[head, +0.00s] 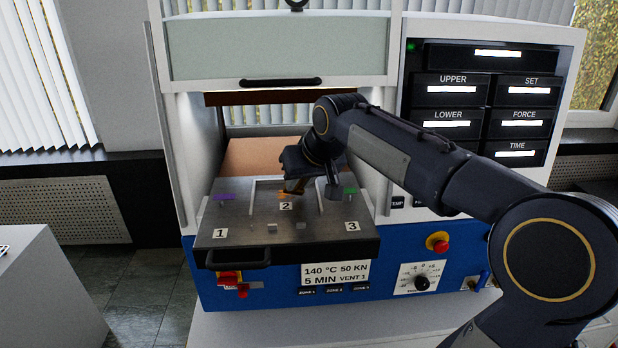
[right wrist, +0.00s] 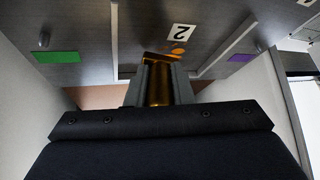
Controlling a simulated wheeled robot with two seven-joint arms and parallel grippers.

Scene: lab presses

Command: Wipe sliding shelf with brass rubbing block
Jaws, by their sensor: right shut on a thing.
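The sliding shelf (head: 230,222) is a dark grey metal plate pulled out of the press, with number labels 1, 2 and 3, a front handle and purple, orange and green marks. My right gripper (head: 295,188) reaches over the shelf's middle, inside the light frame near label 2. It is shut on the brass rubbing block (right wrist: 159,84), which shows golden between the fingers in the right wrist view. The block's lower end is at or close to the shelf surface beside the orange mark (right wrist: 178,51); I cannot tell if it touches. My left gripper is not in view.
The press's white side wall (head: 168,130) stands left of the shelf and the control panel (head: 485,100) right of it. A raised guard door (head: 275,50) hangs above. Small pale blocks (head: 272,228) lie near the shelf's front. A red stop button (head: 440,243) sits below right.

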